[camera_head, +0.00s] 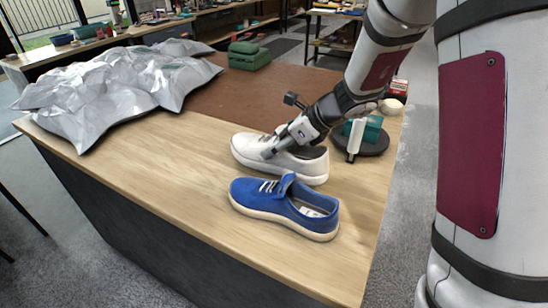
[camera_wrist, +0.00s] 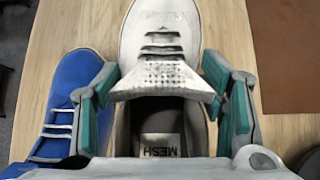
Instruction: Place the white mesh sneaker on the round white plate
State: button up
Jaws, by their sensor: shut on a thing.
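The white mesh sneaker (camera_head: 305,168) rests on the wooden table, toe to the left, behind the blue sneaker. In the wrist view the white sneaker (camera_wrist: 160,30) lies under my gripper, with its tongue, laces and a "MESH" insole label showing. My gripper (camera_wrist: 160,82) has its teal-padded fingers on either side of the sneaker around its tongue and is shut on it. In the head view my gripper (camera_head: 275,148) reaches down onto the sneaker; its far finger is hidden. I cannot make out a round white plate in either view.
The blue sneaker (camera_head: 285,208) stands close in front of the white one. Crumpled silver sheeting (camera_head: 110,85) covers the left; bare wood lies between.

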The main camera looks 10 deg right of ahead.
aim_at(277, 155)
jog(key=shift+f, duration=1.95)
jog(key=shift+b, duration=0.3)
jog(key=shift+f, duration=0.15)
jog(key=o, duration=1.5)
jog(key=shift+o, duration=0.4)
